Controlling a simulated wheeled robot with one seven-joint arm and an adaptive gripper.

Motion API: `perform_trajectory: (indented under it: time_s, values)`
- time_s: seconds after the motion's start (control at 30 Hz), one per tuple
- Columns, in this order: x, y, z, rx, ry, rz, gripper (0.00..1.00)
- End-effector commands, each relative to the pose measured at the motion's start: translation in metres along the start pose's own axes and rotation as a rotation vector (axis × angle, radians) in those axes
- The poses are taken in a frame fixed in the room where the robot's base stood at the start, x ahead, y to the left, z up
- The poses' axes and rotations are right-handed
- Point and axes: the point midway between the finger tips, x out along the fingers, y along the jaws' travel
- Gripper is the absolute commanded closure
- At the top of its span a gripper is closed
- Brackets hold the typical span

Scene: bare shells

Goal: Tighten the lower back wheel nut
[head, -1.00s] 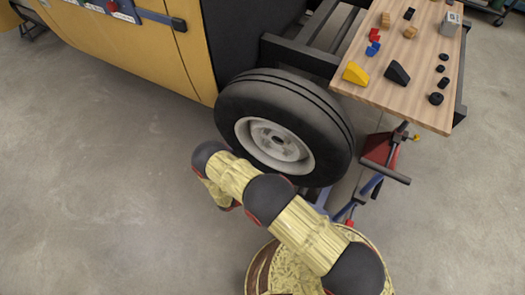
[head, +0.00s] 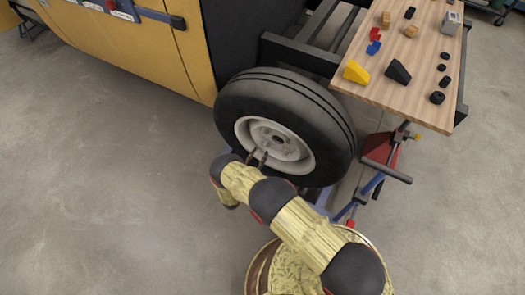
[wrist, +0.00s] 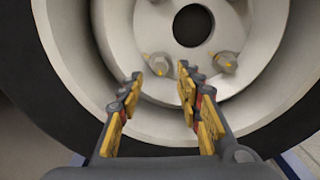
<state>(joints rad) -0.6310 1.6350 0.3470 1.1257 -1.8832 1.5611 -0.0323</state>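The wheel (head: 285,125) has a black tire and a pale rim with a round centre hole. In the wrist view its hub shows two lower nuts: a lower left nut (wrist: 160,63) and a lower right nut (wrist: 225,62). My gripper (wrist: 160,74) is open and points at the hub. Its fingertips lie to either side of the lower left nut in the picture, and I see no contact with it. In the head view, my gripper (head: 257,159) is in front of the lower left part of the rim.
A yellow vehicle body (head: 130,50) stands to the left of the wheel. A wooden worktop (head: 425,60) with blocks and small black parts lies at the upper right. A red and blue stand (head: 380,160) is right of the wheel. The floor at left is clear.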

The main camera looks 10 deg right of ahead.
Motion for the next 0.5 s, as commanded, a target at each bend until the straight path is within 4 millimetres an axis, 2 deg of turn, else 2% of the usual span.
perform_trajectory:
  time_s: [0.03, 0.2, 0.5]
  values:
    - [0.009, -0.001, -0.002, 0.000, 0.000, -0.004, 0.65]
    - [0.028, 0.000, -0.001, 0.001, 0.000, -0.003, 0.65]
    - [0.036, 0.000, 0.000, 0.000, 0.000, -0.001, 0.65]
